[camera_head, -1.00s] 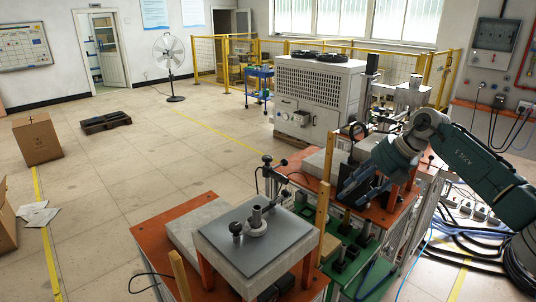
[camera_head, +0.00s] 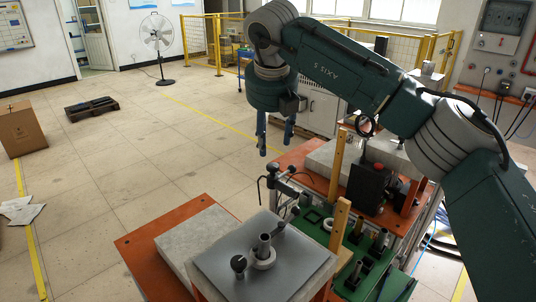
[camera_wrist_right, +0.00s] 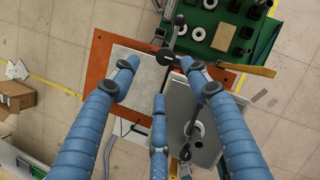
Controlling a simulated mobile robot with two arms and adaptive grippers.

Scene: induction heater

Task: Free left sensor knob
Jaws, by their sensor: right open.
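A black sensor stand (camera_head: 283,185) with small dark knobs and a side arm stands at the back edge of the near orange bench. A dark knob (camera_head: 272,168) tops it. In the right wrist view a round black knob (camera_wrist_right: 165,57) shows just beyond and between the fingertips. My right gripper (camera_head: 276,145) hangs fingers-down above the stand, apart from it as far as I can tell. In the right wrist view its three blue fingers (camera_wrist_right: 160,78) are spread and empty. Which knob is the left one is not clear. My left gripper is not in view.
Wooden posts (camera_head: 340,222) and a green tray (camera_head: 318,232) with several parts stand to the right. A black box with a red button (camera_head: 370,185) is behind.

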